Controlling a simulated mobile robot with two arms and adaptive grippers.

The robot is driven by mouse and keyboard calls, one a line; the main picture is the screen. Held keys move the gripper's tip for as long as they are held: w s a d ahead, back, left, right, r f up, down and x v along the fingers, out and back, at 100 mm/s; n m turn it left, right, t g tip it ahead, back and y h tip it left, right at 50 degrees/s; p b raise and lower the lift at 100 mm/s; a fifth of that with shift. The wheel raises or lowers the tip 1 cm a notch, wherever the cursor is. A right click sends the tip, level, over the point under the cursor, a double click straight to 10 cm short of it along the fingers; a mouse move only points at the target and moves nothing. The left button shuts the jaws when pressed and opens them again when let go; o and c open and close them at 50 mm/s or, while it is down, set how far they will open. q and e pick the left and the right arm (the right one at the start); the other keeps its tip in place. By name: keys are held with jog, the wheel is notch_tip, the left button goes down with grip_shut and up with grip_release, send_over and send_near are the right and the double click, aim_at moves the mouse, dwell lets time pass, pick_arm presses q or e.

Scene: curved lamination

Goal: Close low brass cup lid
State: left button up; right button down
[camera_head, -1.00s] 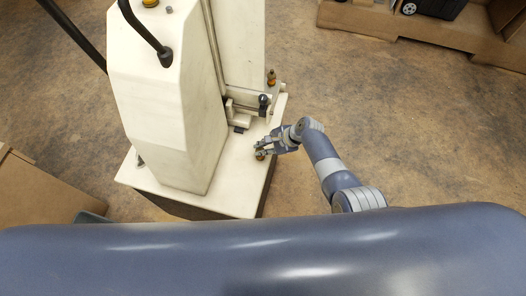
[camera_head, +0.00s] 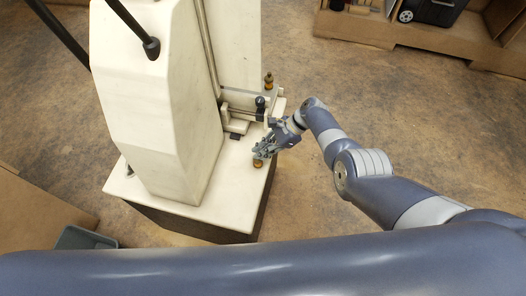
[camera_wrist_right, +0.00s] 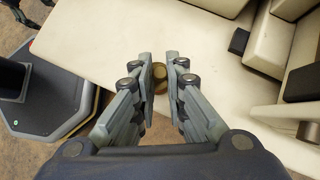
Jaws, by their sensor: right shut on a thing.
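The low brass cup (camera_head: 258,163) is small and amber-brown, near the front right edge of the cream machine's base. My right gripper (camera_head: 262,152) is right at it, fingers reaching down from the upper right and partly covering its top. In the right wrist view the round brass cup lid (camera_wrist_right: 160,74) sits between the two fingertips of my right gripper (camera_wrist_right: 162,75), which are shut on it. The fingers hide its sides, so I cannot tell how the lid sits on the cup. My left gripper is not in view.
The cream machine (camera_head: 150,110) stands tall left of the gripper. A rail with a dark knob (camera_head: 260,103) and a taller brass fitting (camera_head: 268,80) lie behind it. Open floor lies to the right.

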jog(key=shift+s+a+f, duration=0.15)
jog(key=shift+s+f, duration=0.05)
jog(key=shift+s, duration=0.05)
jog(key=c, duration=1.6)
grip_release()
jog(key=shift+w, duration=0.15)
jog(key=shift+w+d+r, duration=0.2)
jog(key=shift+d+r, duration=0.3)
jog(key=v, duration=1)
jog(key=shift+r, duration=0.3)
jog(key=shift+d, duration=0.15)
